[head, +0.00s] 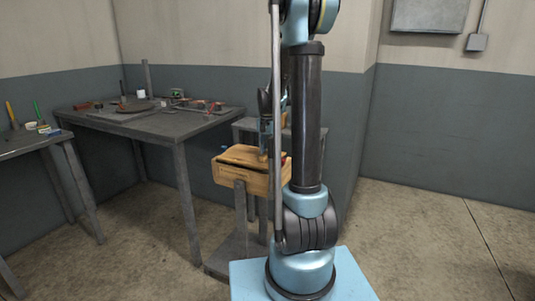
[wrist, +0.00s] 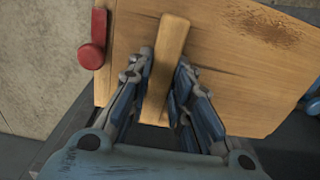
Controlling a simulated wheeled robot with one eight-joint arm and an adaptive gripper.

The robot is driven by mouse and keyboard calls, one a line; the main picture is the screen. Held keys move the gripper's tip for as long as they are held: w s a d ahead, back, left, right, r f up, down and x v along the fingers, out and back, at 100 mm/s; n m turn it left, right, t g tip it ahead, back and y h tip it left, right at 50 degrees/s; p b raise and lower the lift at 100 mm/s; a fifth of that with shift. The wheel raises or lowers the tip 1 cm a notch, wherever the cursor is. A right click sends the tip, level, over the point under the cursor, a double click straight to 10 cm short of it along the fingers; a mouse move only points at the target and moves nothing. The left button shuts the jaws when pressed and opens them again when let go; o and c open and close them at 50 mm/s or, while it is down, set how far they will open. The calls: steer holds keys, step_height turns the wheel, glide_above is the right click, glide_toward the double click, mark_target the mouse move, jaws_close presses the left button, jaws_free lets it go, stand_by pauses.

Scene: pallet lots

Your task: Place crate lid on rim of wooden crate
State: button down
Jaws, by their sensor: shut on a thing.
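The crate lid (wrist: 235,70) is a pale wooden board with a raised wooden bar (wrist: 165,65) across it. My gripper (wrist: 163,82) is shut on this bar, with one finger on each side. In the head view, the wooden crate (head: 240,182) sits on a stand, and the lid (head: 236,160) lies at its top. A dark line shows between lid and crate; I cannot tell whether the lid rests flat on the rim. My gripper (head: 265,148) points down over the crate, partly hidden by my arm. The crate's inside is hidden.
A red grip (wrist: 97,38) shows at the board's left and a blue part (wrist: 313,95) at its right. A grey workbench (head: 150,122) with tools stands behind left, and another table (head: 30,145) at far left. The floor at right (head: 420,230) is clear.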

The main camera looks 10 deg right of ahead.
steer(key=shift+f, duration=0.6)
steer(key=c, duration=1.4)
jaws_free()
steer(key=shift+c, duration=0.2)
step_height(320, 180, up, 13)
steer(key=shift+r, duration=0.15)
